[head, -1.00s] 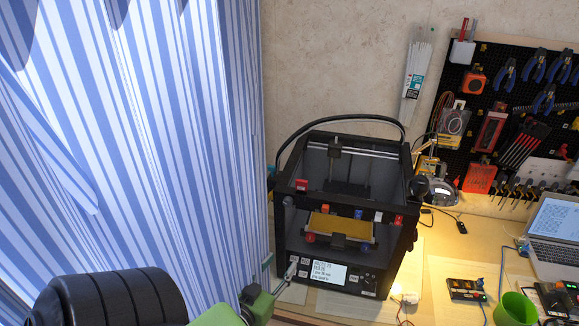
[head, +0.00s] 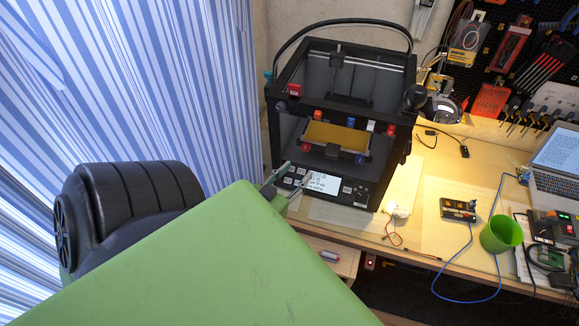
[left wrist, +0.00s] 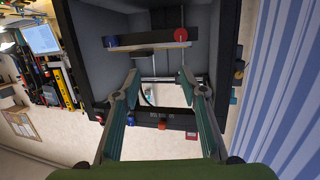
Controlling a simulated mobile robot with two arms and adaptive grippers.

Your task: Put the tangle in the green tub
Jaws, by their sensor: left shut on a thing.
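The green tub (head: 501,235) stands on the bench at the right in the head view, upright, right of the printer. My left gripper (head: 287,179) is in front of the printer's lower left front, mostly behind my green arm. In the left wrist view its fingers (left wrist: 157,80) are shut on a small pale thing (left wrist: 160,92), which I take for the tangle. Its outline is unclear against the printer chamber behind it. The gripper is well left of the tub. My right gripper does not show.
The black printer (head: 340,120) stands right behind the gripper, with a yellow bed plate (head: 335,136). A small dark device (head: 458,209) and a blue cable lie left of the tub. A laptop (head: 560,160) is behind it. A striped curtain (head: 230,90) hangs at the left.

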